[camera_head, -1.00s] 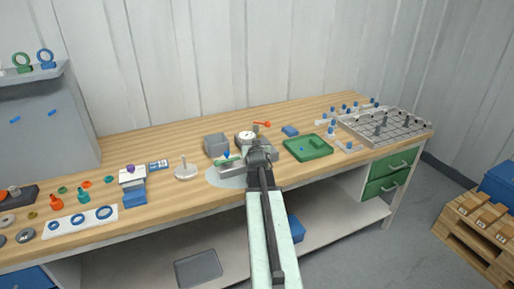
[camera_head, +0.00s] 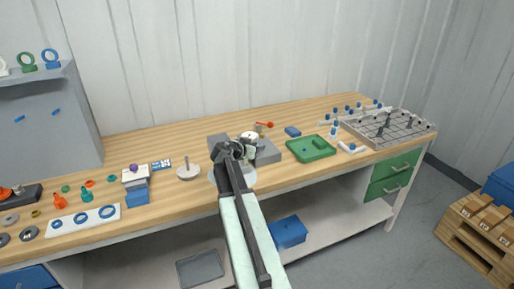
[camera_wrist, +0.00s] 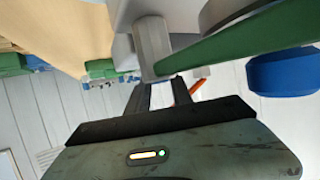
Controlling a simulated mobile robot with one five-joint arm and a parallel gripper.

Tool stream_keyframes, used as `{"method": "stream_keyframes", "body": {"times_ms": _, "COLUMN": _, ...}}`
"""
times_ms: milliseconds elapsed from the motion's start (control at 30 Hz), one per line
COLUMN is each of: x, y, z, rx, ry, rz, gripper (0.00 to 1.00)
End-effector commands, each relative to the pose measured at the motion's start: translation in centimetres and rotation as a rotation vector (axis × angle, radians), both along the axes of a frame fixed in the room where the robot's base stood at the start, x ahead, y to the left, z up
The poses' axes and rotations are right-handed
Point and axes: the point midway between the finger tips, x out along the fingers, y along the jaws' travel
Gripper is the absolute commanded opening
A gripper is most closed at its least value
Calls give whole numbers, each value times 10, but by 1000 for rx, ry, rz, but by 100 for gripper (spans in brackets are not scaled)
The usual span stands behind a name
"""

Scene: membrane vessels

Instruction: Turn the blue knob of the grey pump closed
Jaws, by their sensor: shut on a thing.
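The grey pump (camera_head: 266,151) stands on the bench beside a round white gauge (camera_head: 249,137). My gripper (camera_head: 233,150) is at its left side in the head view, and my arm hides part of it. In the wrist view my gripper (camera_wrist: 160,82) is shut with a grey post (camera_wrist: 152,45) between its fingertips. A green bar (camera_wrist: 235,48) runs right from there, and a blue round knob (camera_wrist: 283,73) shows beside it, apart from the fingers. How the post, bar and knob join is hidden.
A green tray (camera_head: 311,148) lies right of the pump, with a grey grid rack (camera_head: 390,128) beyond. A bare wood strip lies behind the pump.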

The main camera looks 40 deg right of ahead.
Motion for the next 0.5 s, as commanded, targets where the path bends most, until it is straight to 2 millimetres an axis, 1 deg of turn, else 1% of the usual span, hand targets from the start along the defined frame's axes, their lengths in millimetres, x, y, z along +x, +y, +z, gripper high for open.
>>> {"method": "stream_keyframes", "body": {"times_ms": 467, "x": 0, "y": 2, "z": -3, "rx": 9, "ry": -3, "rz": -15, "gripper": 0}}
{"method": "stream_keyframes", "body": {"times_ms": 500, "x": 0, "y": 1, "z": -3, "rx": 9, "ry": -3, "rz": -15, "gripper": 35}}
